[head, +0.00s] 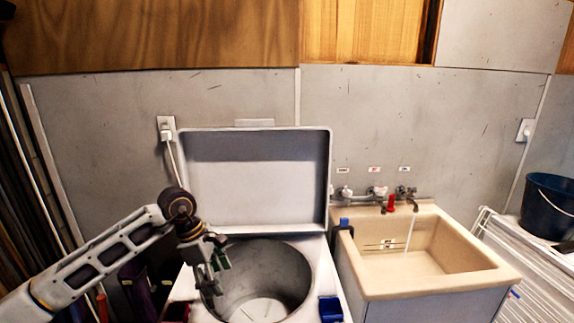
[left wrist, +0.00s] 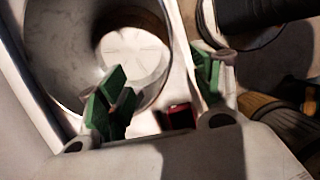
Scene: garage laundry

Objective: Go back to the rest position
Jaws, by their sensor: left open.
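My left gripper (head: 215,272) is open and empty. It hangs over the left side of the open washer's drum (head: 262,275), its arm reaching in from the left. The left wrist view shows its green-padded fingers (left wrist: 158,88) spread apart with nothing between them, and the washer drum (left wrist: 135,60) beyond. The washer lid (head: 255,180) stands raised against the wall. I see no laundry in the visible part of the drum. My right gripper is not in view.
A beige sink (head: 400,290) with red-handled taps stands right of the washer. A blue object (head: 330,309) is at the washer's front right corner. A dark blue bucket (head: 548,205) sits on a white surface at far right. Dark items stand at the left.

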